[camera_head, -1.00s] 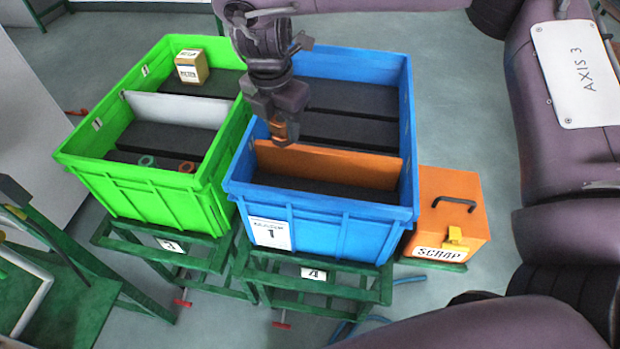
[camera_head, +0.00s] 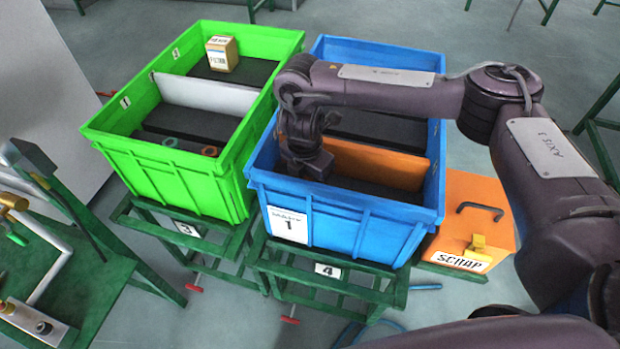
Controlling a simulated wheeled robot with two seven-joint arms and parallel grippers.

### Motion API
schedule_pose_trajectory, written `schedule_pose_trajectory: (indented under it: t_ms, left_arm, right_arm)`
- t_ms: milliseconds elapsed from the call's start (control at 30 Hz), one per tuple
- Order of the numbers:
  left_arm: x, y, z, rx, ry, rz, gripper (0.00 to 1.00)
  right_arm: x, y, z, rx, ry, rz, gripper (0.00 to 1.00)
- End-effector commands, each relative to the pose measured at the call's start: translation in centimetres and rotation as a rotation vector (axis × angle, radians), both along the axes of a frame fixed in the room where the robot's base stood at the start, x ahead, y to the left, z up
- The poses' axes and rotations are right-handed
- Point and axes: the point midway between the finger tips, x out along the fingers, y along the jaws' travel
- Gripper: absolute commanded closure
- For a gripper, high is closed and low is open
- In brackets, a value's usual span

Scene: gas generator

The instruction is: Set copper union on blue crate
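The blue crate (camera_head: 330,222) stands on a green stand, with an orange divider (camera_head: 380,163) across it. My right arm reaches in from the right, and its gripper (camera_head: 306,168) points down into the crate's front compartment, at the left end. The fingertips are dark and partly hidden by the gripper body and the crate's front wall, so I cannot tell whether they are open or shut. I cannot make out a copper union at the gripper or on the crate floor. My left gripper is not in view.
The green crate (camera_head: 165,175) stands left of the blue one, holding a box (camera_head: 222,55), a green ring (camera_head: 170,142) and a reddish ring (camera_head: 210,151). The orange scrap box (camera_head: 470,215) is at right. A green table with brass fittings (camera_head: 12,203) stands at left.

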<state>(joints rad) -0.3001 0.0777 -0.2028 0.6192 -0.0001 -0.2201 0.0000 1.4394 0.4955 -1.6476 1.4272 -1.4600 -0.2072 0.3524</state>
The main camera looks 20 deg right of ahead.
Motion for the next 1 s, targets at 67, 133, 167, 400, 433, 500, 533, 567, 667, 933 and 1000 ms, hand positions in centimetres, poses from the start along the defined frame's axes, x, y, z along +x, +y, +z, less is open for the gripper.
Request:
schedule_pose_trajectory:
  t_ms: [67, 133, 167, 400, 433, 500, 533, 567, 667, 933, 1000]
  left_arm:
    - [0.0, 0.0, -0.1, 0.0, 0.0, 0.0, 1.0]
    - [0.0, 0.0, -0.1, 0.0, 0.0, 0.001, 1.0]
    - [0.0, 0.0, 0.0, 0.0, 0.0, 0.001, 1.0]
    - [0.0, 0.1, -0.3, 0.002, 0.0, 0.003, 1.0]
    - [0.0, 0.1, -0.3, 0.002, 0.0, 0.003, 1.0]
    - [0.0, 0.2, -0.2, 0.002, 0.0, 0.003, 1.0]
    - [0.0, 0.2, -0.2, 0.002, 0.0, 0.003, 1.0]
    - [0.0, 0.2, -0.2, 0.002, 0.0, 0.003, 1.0]
    - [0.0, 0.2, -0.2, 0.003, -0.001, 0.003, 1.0]
    - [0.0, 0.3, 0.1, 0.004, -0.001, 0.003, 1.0]
    - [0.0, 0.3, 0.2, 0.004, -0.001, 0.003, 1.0]
  right_arm:
    - [0.0, 0.0, -0.3, 0.001, -0.001, -0.001, 0.9]
    - [0.1, 0.0, -0.3, 0.0, -0.002, 0.0, 0.9]
    - [0.1, 0.0, -0.3, 0.0, -0.002, 0.0, 0.9]
    - [0.1, 0.0, -0.7, 0.001, -0.001, 0.0, 0.9]
    - [0.1, 0.0, -0.7, 0.0, -0.001, 0.0, 0.64]
    - [0.1, 0.0, -0.6, 0.0, -0.002, 0.0, 0.54]
    - [0.1, 0.0, -0.6, 0.0, -0.001, 0.0, 0.51]
    - [0.1, 0.0, -0.6, 0.0, -0.001, 0.0, 0.47]
    - [0.1, 0.0, -0.6, 0.0, -0.001, 0.0, 0.43]
    - [0.1, 0.0, -0.1, 0.0, -0.002, 0.0, 0.43]
    - [0.1, 0.1, 0.6, 0.0, -0.004, 0.002, 0.43]
